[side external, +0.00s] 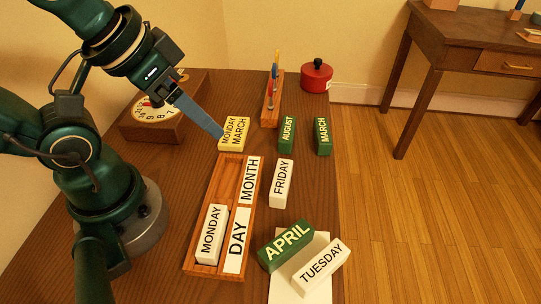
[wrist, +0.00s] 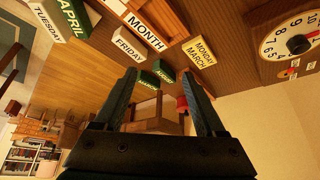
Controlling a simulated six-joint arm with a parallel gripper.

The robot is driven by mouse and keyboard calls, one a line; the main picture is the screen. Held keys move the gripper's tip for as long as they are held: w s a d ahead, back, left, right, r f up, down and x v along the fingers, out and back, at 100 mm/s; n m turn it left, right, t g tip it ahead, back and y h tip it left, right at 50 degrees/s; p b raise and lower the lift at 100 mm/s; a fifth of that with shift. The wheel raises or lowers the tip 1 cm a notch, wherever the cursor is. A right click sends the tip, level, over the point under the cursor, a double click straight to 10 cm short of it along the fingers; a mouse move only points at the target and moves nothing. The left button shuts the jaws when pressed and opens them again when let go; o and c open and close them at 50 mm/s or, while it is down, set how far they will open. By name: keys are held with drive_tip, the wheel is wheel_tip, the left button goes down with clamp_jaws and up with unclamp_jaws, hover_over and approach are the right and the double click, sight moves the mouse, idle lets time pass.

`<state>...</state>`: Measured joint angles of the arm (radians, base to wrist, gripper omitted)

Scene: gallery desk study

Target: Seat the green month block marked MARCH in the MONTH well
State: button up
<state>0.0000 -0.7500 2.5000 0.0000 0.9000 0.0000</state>
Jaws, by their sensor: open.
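The green MARCH block (side external: 323,136) stands on the desk at the right of the block group, right of the green AUGUST block (side external: 287,134). MARCH also shows small between my fingers in the wrist view (wrist: 148,80). The wooden tray (side external: 214,272) holds a white MONDAY block (side external: 211,233) in its DAY well. The MONTH well (side external: 229,182), beside the MONTH label (side external: 250,180), is empty. My gripper (wrist: 160,74) is open and empty. In the side view its fingertips (side external: 221,134) are near the yellow MONDAY MARCH block (side external: 234,133); I cannot tell whether they touch.
A white FRIDAY block (side external: 281,183) stands right of the tray. A pencil holder (side external: 272,103), red pot (side external: 316,76) and clock (side external: 150,122) stand behind.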

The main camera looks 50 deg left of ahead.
drive_tip(key=w+a+r+n+y, duration=0.1)
drive_tip(key=w+a+r+n, duration=0.1)
drive_tip(key=w+r+n, duration=0.45)
drive_tip(key=n+g+y, duration=0.2)
drive_tip(key=n, duration=0.2)
hover_over(323, 131)
drive_tip(key=f, duration=1.1)
drive_tip(key=shift+s+d+f, duration=0.15)
drive_tip(key=shift+s+f, duration=0.15)
drive_tip(key=shift+m+g+y, duration=0.25)
drive_tip(key=shift+g+y, duration=0.05)
drive_tip(key=f, duration=0.3)
drive_tip(key=d+f, duration=0.1)
drive_tip(key=shift+s+f, duration=0.2)
drive_tip(key=shift+s, duration=0.05)
drive_tip(key=shift+x, duration=2.45)
drive_tip(key=shift+d+f, duration=0.15)
drive_tip(key=shift+f, duration=0.15)
